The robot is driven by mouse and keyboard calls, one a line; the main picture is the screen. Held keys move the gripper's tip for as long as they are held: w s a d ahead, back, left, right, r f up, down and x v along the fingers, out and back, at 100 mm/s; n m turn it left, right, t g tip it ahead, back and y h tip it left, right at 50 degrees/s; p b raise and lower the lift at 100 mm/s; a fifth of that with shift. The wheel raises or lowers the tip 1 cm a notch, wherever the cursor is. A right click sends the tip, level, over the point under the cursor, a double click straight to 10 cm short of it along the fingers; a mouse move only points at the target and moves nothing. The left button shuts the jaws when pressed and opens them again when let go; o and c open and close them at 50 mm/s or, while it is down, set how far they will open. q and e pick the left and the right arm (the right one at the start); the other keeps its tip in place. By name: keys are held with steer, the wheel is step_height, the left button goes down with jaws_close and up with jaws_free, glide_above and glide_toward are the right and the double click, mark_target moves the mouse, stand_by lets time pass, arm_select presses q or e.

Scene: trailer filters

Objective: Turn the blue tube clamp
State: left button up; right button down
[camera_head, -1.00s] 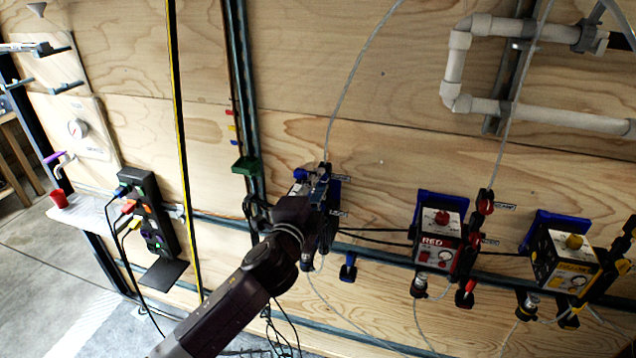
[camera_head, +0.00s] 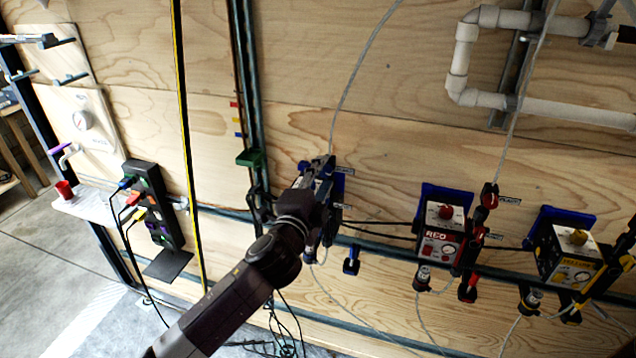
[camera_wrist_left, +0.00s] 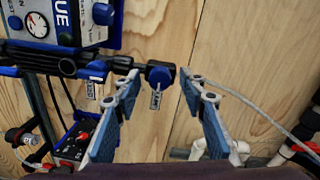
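The blue tube clamp (camera_wrist_left: 160,76) is a black clamp with a blue knob and a hanging tag, seen near the centre of the left wrist view. It is on the clear tube line beside the BLUE box (camera_wrist_left: 52,22). My left gripper (camera_wrist_left: 160,88) is open, with one finger on each side of the clamp. Whether the fingers touch it cannot be told. In the head view my left gripper (camera_head: 322,180) is at the blue unit on the plywood wall and hides most of it. My right gripper is not in view.
To the right on the wall are a RED box (camera_head: 440,240) and a yellow box (camera_head: 572,262), each with clamps and tubes. A black power strip (camera_head: 155,205) with plugged cables stands at left. Grey pipes (camera_head: 490,100) run at upper right. Black bars run close beside the clamp.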

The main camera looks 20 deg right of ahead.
arm_select(q)
steer(key=v, duration=1.2)
steer(key=shift+w, duration=0.1)
